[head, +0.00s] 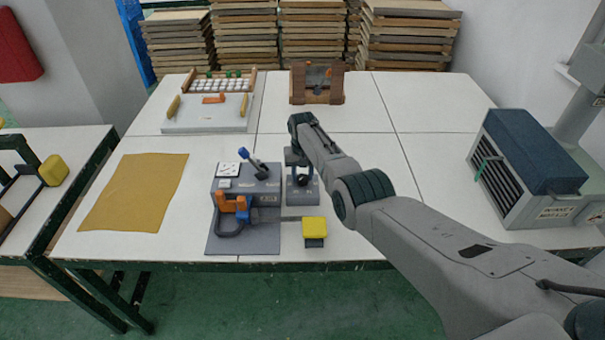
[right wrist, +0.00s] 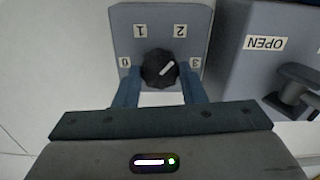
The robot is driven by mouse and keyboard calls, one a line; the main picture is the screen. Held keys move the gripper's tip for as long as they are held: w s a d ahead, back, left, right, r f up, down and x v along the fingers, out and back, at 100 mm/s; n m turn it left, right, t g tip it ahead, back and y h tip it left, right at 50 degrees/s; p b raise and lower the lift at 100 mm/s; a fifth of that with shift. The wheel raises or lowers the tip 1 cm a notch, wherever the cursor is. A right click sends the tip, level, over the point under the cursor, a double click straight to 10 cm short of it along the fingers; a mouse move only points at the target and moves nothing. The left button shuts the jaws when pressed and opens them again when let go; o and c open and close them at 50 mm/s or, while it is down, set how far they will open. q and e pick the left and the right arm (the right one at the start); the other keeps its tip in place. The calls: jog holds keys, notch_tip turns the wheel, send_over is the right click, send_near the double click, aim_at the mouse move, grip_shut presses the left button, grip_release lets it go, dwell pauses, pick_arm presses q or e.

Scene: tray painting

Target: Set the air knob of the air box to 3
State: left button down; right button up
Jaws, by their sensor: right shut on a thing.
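The air box (head: 312,196) is a small grey box near the front middle of the table. Its face (right wrist: 122,18) fills the upper middle of the right wrist view, with labels 0, 1, 2 and 3 around a black air knob (right wrist: 153,69). The white mark on the knob points between 2 and 3. My right gripper (head: 297,160) is over the air box, with its fingers (right wrist: 161,85) on either side of the knob, shut on it. The knob is partly hidden by the gripper in the head view. My left gripper is not in view.
Left of the air box stands a grey unit (head: 262,186) with a blue lever (head: 250,160) and orange clamp (head: 232,203). A yellow pad (head: 314,225) is in front. A blue-topped machine (head: 530,150) stands right. A mustard cloth (head: 135,190) lies left.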

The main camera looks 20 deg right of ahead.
aim_at(303, 177)
jog(key=m, duration=0.5)
jog(key=shift+m, duration=2.4)
jog(key=o, duration=1)
jog(key=shift+r, duration=0.1)
jog(key=shift+r+p, duration=0.3)
jog(key=shift+p, duration=0.05)
notch_tip(303, 177, up, 10)
